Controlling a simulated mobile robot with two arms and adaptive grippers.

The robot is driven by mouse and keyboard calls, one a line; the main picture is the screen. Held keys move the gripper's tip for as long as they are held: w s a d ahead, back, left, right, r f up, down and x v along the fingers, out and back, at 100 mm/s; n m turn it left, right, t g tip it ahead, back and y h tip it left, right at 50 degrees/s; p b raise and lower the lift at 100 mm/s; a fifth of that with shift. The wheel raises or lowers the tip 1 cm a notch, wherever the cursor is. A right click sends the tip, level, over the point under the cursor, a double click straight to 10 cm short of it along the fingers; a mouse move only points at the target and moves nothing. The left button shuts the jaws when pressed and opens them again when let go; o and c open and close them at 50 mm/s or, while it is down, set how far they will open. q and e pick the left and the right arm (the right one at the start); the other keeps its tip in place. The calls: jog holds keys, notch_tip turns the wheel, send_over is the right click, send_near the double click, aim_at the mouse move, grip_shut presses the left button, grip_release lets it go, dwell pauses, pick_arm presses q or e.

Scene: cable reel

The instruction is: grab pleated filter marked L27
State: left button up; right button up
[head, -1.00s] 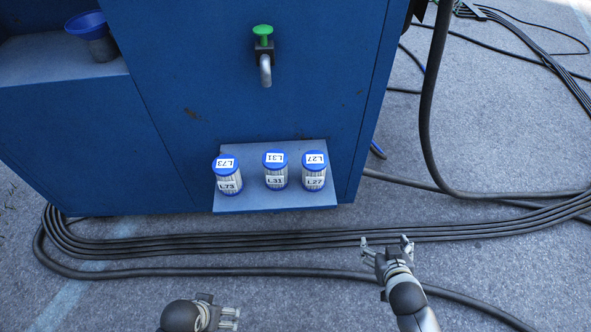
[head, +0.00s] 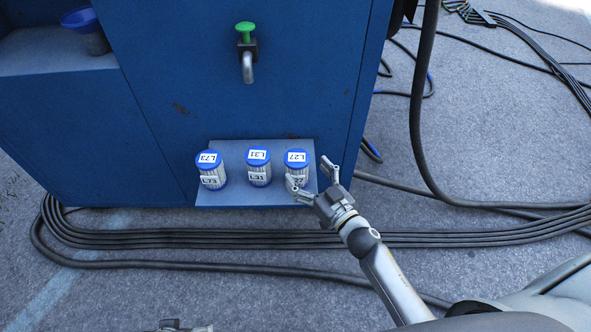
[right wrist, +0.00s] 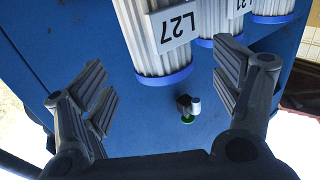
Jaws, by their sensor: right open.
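The pleated filter marked L27 (head: 297,162) stands upright on the small blue shelf (head: 232,198), rightmost of three filters with blue caps. My right gripper (head: 309,172) is open at its front right, with one finger covering part of its front label. In the right wrist view the L27 filter (right wrist: 158,40) shows upside down between and beyond the open fingers (right wrist: 165,95); they appear not to touch it. My left gripper (head: 180,327) shows only as a sliver at the bottom edge of the head view, its fingers mostly cut off.
The filter marked L31 (head: 258,168) stands just left of L27, and the one marked L73 (head: 211,170) is farther left. A tap with a green handle (head: 246,50) sticks out of the blue cabinet (head: 180,100) above. Black cables (head: 200,240) run along the floor in front.

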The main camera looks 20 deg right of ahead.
aim_at(290, 151)
jog(key=shift+w+a+r, duration=0.1)
jog(key=shift+w+a, duration=0.1)
jog(key=shift+w, duration=0.45)
jog(key=x, duration=0.3)
jog(key=shift+w+a+r+b, duration=0.15)
jog(key=shift+w+b, duration=0.1)
jog(key=shift+b, duration=0.05)
pick_arm(q)
jog(key=shift+v, duration=1.2)
pick_arm(e)
jog(key=shift+w, duration=0.3)
pick_arm(q)
jog(key=shift+a, duration=0.1)
pick_arm(e)
jog(key=c, duration=1.1)
pick_arm(q)
jog(key=shift+w, duration=0.1)
pick_arm(e)
jog(key=shift+c, duration=1.2)
pick_arm(q)
jog(key=shift+d, duration=0.2)
pick_arm(e)
jog(key=shift+r, duration=0.25)
